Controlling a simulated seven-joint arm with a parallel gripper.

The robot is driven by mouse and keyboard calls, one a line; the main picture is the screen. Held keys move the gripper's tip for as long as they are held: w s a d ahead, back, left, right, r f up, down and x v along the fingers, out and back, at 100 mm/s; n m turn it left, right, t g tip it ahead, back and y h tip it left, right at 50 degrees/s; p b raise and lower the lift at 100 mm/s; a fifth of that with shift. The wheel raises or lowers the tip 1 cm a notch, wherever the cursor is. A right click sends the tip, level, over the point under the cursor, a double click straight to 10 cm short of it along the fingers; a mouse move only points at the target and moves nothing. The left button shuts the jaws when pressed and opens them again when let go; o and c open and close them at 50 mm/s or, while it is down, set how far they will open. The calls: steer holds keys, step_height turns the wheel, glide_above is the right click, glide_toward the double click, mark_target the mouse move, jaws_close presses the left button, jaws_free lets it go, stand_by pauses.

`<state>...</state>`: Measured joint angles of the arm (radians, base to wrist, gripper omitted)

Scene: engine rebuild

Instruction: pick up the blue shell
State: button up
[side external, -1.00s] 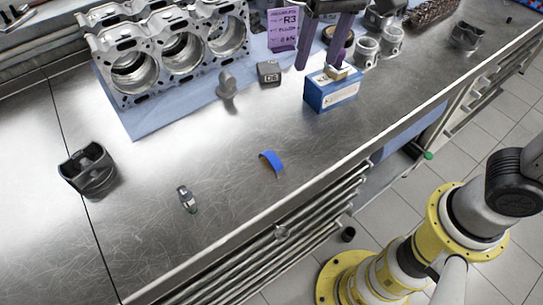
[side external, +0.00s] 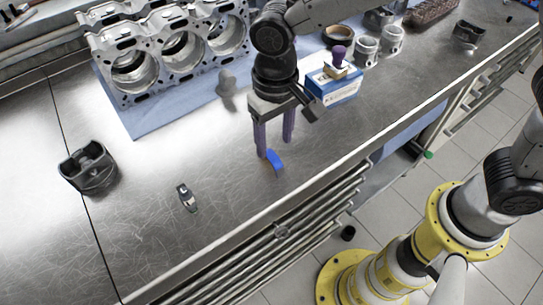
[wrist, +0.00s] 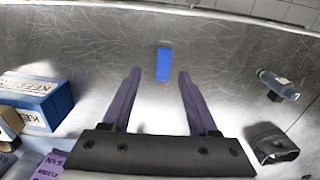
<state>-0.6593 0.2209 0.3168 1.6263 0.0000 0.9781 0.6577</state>
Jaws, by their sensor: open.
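The blue shell (side external: 274,160) is a small curved blue strip on the metal bench, near the front edge. In the wrist view the blue shell (wrist: 163,64) lies ahead of the fingertips, roughly centred between them. My gripper (side external: 275,145) has two purple fingers pointing down, close to the shell in the side view. In the wrist view my gripper (wrist: 158,74) is open and nothing is between its fingers. I cannot tell the exact height of the fingertips over the bench.
A blue and white box (side external: 334,88) with a purple-handled stamp (side external: 339,58) on it stands right of my gripper. A small metal part (side external: 187,198) and a dark piston (side external: 88,168) lie to the left. The engine block (side external: 165,50) is behind. The bench around the shell is clear.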

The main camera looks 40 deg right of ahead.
mark_target(271, 155)
steer(key=shift+w+a+f, duration=0.1)
steer(key=shift+a+f, duration=0.05)
steer(key=shift+f, duration=1.2)
steer(key=shift+w+a+f, duration=0.1)
steer(key=shift+f, duration=1.2)
jaws_close()
